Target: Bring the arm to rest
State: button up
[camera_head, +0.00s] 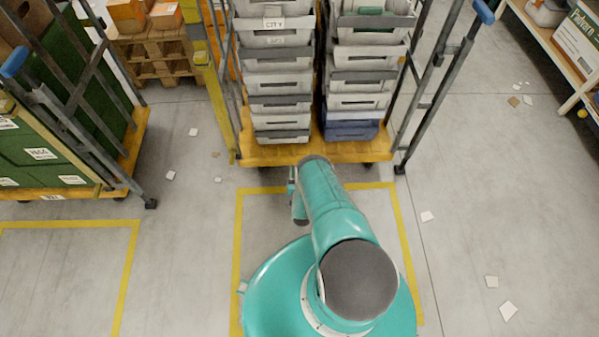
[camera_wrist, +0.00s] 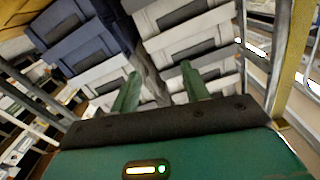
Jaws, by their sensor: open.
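My arm, teal with a dark grey cap, reaches forward from my body towards a cart of stacked grey crates in the head view. The gripper itself is mostly hidden behind the arm there. In the wrist view my gripper (camera_wrist: 160,85) shows two green fingers spread apart with nothing between them. The grey crates (camera_wrist: 190,45) lie beyond the fingertips. I cannot tell how far the fingers are from them.
The crate cart (camera_head: 275,153) with metal side rails stands straight ahead. A cart of green crates (camera_head: 40,155) is at left, a pallet (camera_head: 160,58) at back left and a shelf (camera_head: 555,45) at upper right. Paper scraps (camera_head: 508,310) lie on the open floor at right.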

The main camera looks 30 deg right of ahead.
dwell(0.4)
jog(key=w+r+n+g+y, duration=0.1)
jog(key=w+r+n+y, duration=0.15)
jog(key=w+r, duration=1.7)
jog(key=w+a+r+n+g+y, duration=0.1)
jog(key=a+r, duration=0.2)
jog(key=r, duration=0.6)
jog(key=a+r+g+y, duration=0.1)
jog(key=a+r+y, duration=0.1)
jog(key=r, duration=0.8)
jog(key=w+a+r+n+y, duration=0.1)
jog(key=a+r, duration=0.2)
jog(key=r, duration=0.6)
jog(key=s+a+r+n+g+y, duration=0.1)
jog(key=s+a+r+g, duration=0.1)
jog(key=s+a+r, duration=0.55)
jog(key=s+a+r+n+g+y, duration=0.1)
jog(key=s+a+r, duration=0.1)
jog(key=s+r, duration=0.9)
jog(key=s+a+r+n+g, duration=0.1)
jog(key=s+a+r+g, duration=0.1)
jog(key=s, duration=1.2)
jog(key=s+a+r+n+g, duration=0.1)
jog(key=s+a+r+g, duration=0.1)
jog(key=s, duration=1.1)
jog(key=shift+s+a+r, duration=0.15)
jog(key=shift+s+a, duration=0.25)
jog(key=shift+a, duration=0.2)
